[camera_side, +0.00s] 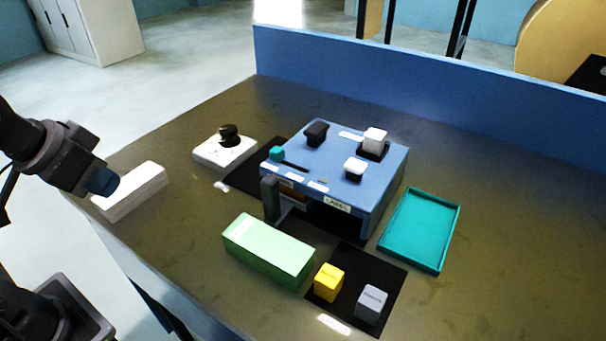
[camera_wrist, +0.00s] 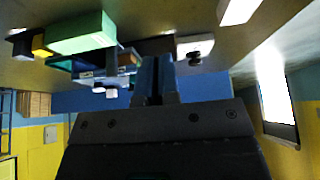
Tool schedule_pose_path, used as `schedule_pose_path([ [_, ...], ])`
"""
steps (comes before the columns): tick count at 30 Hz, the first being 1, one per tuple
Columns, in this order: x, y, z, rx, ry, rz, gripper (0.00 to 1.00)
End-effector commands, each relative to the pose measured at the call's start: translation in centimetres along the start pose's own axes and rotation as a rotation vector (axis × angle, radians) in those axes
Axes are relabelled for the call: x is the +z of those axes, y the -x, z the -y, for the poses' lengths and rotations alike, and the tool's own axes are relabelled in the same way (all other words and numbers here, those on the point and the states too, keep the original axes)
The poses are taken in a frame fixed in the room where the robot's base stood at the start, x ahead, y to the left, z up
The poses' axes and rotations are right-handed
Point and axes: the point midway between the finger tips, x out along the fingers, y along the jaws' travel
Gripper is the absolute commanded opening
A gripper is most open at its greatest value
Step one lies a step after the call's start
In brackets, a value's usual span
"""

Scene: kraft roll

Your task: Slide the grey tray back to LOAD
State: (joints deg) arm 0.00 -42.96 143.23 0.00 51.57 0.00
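I cannot make out a whole grey tray. A dark grey upright piece (camera_side: 270,199) stands at the front left corner of the blue machine (camera_side: 384,193), beside its dark opening; I cannot tell whether it belongs to a tray. A black pad (camera_side: 243,181) lies left of the machine, partly under it. I cannot read LOAD on any label. My gripper (camera_side: 103,183) is in the air at the far left, near the white block and away from the machine. In the wrist view my gripper (camera_wrist: 157,78) has its fingers together, with nothing seen between them.
A white block (camera_side: 132,190) and a white box with a black knob (camera_side: 222,153) stand left. A green box (camera_side: 268,252), yellow block (camera_side: 328,284) and grey block (camera_side: 371,304) are in front. A teal tray (camera_side: 435,262) lies right. A blue wall (camera_side: 430,85) closes the back.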

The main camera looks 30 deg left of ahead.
Motion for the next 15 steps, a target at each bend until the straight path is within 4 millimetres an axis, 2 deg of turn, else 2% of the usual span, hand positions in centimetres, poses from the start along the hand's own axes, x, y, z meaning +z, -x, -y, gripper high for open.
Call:
schedule_pose_path([
  [1, -0.1, 0.0, 0.0, 0.001, 0.0, 0.002, 0.08],
  [5, -1.7, 0.4, -0.5, 0.011, 0.0, 0.033, 0.2],
  [11, -7.5, 0.9, -3.1, 0.038, 0.003, 0.158, 0.39],
  [15, -11.8, 0.1, -5.9, 0.044, 0.005, 0.258, 0.53],
])
